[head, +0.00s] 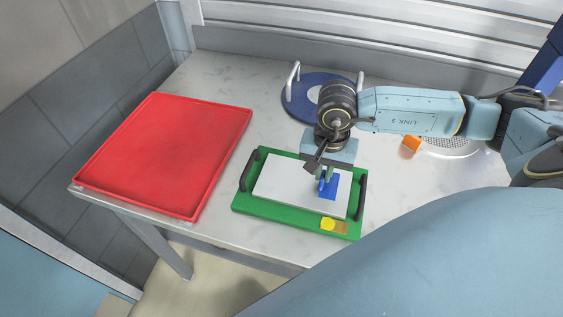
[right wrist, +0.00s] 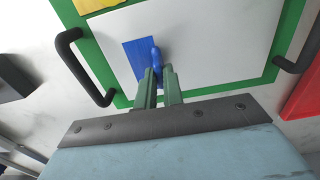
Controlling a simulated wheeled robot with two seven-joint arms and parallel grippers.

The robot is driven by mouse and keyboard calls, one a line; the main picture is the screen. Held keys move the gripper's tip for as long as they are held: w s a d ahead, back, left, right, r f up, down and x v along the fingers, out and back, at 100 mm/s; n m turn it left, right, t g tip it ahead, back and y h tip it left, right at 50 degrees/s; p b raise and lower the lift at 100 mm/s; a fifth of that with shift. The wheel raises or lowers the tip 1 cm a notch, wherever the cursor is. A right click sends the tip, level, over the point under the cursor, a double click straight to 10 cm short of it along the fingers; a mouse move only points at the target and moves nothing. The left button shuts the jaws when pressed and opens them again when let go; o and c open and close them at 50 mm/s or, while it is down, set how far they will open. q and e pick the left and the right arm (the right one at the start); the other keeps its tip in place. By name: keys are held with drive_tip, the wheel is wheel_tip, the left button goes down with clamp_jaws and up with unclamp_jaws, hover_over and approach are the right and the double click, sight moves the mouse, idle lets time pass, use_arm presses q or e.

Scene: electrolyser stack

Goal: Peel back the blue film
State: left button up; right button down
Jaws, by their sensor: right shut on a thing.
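The blue film (head: 330,191) is a small blue square on the white sheet (head: 283,180) of a green board (head: 245,200) with two black handles. In the right wrist view the film (right wrist: 139,57) lies flat on the sheet, with a raised blue tab at its edge. My right gripper (head: 322,181) reaches down over the film; its green fingers (right wrist: 160,74) are shut on the tab. The fingers hide part of the film. My left gripper is not in view.
A red tray (head: 160,155) lies left of the board. Behind stands a blue round plate (head: 293,106) with metal handles. An orange block (head: 411,143) and a perforated metal disc (head: 455,145) lie right.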

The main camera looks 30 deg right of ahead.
drive_tip(key=shift+s+d, duration=0.15)
drive_tip(key=shift+s, duration=0.05)
drive_tip(key=shift+s+d+b, duration=0.3)
drive_tip(key=shift+s+d, duration=0.45)
drive_tip(key=shift+s, duration=0.15)
drive_tip(key=shift+s+d, duration=0.15)
drive_tip(key=shift+s, duration=0.05)
drive_tip(key=shift+s+d, duration=0.25)
drive_tip(key=c, duration=1.3)
unclamp_jaws()
wheel_tip(320, 180, up, 7)
drive_tip(key=p, duration=0.3)
